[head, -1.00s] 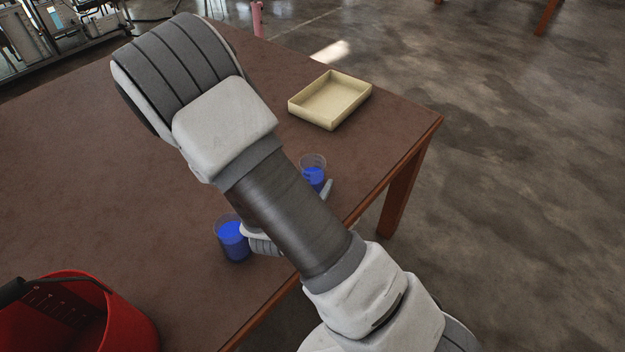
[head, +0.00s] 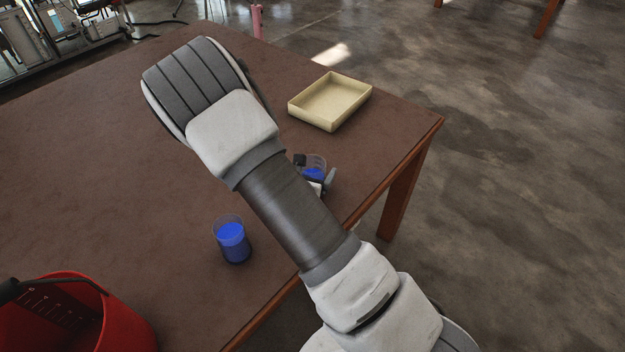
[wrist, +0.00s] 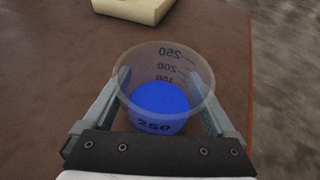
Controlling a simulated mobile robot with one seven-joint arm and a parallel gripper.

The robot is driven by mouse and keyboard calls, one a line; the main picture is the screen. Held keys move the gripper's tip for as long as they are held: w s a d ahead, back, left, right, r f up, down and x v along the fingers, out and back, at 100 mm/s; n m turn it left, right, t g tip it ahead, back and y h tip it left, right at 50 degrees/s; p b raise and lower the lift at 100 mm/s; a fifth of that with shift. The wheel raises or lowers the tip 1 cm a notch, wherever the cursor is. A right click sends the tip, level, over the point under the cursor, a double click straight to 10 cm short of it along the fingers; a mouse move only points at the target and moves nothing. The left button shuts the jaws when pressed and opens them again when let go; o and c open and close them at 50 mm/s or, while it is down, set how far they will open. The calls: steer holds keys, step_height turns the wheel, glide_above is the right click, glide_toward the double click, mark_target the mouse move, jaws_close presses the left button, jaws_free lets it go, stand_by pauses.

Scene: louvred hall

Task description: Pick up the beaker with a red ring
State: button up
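A clear beaker of blue liquid (head: 315,162) stands near the table's right edge, partly hidden by my gripper (head: 316,171). In the wrist view, the same beaker (wrist: 162,100) stands between my two fingers, with dark volume marks including 250. The fingers lie on either side of it, spread wide, with no clear grip on it. A second beaker of blue liquid (head: 232,240) stands to the lower left, apart from my gripper. I can see no red ring on either beaker; the lower part of the nearer one is partly hidden.
A shallow cream tray (head: 330,101) lies farther back on the brown table (head: 90,190). The table's right edge is close to the beaker. Free table surface lies to the left.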

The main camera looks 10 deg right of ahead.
mark_target(319, 158)
steer(key=c, duration=1.3)
steer(key=shift+o, duration=0.2)
steer(key=shift+r, duration=0.1)
steer(key=shift+r, duration=0.55)
steer(key=r, duration=0.2)
steer(key=r+p, duration=0.1)
steer(key=shift+s+d+r, duration=0.25)
steer(key=shift+d, duration=0.1)
steer(key=s+d+r+p, duration=0.6)
steer(key=s+d+p, duration=0.1)
steer(key=d+p, duration=0.1)
steer(key=shift+r, duration=0.2)
steer(key=shift+p, duration=0.35)
